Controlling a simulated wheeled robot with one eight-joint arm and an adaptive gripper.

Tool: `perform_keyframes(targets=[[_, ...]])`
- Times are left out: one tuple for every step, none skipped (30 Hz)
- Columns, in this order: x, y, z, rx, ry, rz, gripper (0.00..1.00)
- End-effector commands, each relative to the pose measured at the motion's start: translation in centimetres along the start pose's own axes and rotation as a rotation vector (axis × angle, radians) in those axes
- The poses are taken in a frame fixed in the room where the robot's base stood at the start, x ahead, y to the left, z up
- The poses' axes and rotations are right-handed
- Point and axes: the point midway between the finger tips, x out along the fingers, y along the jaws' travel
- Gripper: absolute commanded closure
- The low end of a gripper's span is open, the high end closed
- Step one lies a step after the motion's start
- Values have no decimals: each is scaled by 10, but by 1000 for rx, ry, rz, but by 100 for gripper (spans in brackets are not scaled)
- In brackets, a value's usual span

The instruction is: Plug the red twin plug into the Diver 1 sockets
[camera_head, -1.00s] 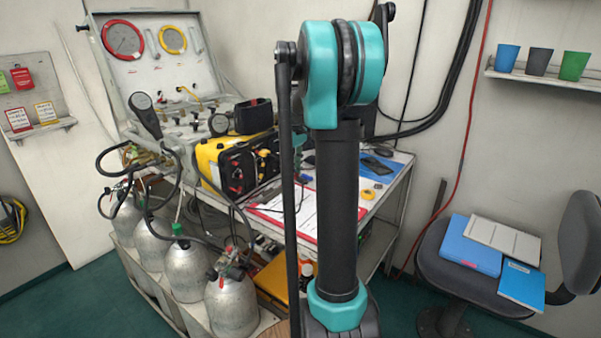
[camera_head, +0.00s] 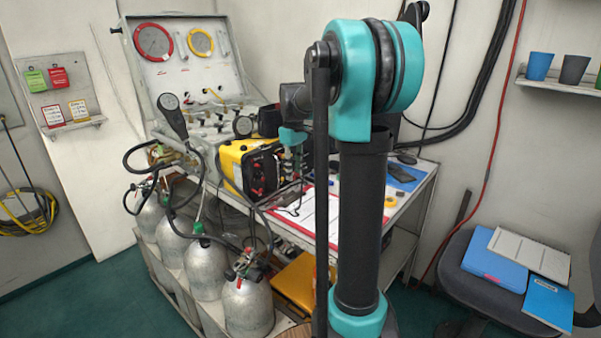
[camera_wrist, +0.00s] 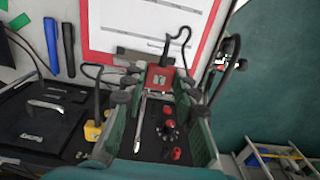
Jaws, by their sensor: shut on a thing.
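The red twin plug (camera_wrist: 159,77) sits between the fingertips of my gripper (camera_wrist: 158,88) in the wrist view, with a black cable looping off it. My gripper is shut on it. The panel's dark front carries red fittings (camera_head: 257,172). In the wrist view, red and black fittings (camera_wrist: 169,131) show between the fingers, below the plug. The plug looks apart from them. Diver labels cannot be read.
A red-bordered sheet (camera_head: 318,222) lies on the bench beside the panel. Hoses and gas cylinders (camera_head: 247,305) stand in front of the bench. An open gauge case (camera_head: 178,60) is behind. A chair (camera_head: 480,285) with folders is at right.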

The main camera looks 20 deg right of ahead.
Motion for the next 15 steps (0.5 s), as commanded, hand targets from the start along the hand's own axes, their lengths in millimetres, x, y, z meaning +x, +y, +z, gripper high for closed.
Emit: perform_keyframes(targets=[[-2,-5,-2,-3,0,0,100],[-3,-7,-4,-3,0,0,100],[-5,-10,-5,-3,0,0,100],[-6,-12,-6,-2,0,0,100],[-7,-14,-7,-2,0,0,100],[-8,-17,-8,-3,0,0,100],[-9,-20,-9,-3,0,0,100],[-10,-22,-10,-4,0,0,100],[-12,-25,-12,-3,0,0,100],[-13,-27,-13,-2,0,0,100],[-14,-29,-14,-2,0,0,100],[-15,-32,-15,-3,0,0,100],[-16,-35,-16,-3,0,0,100],[-17,-37,-18,-4,0,0,100],[-19,-40,-19,-3,0,0,100]])
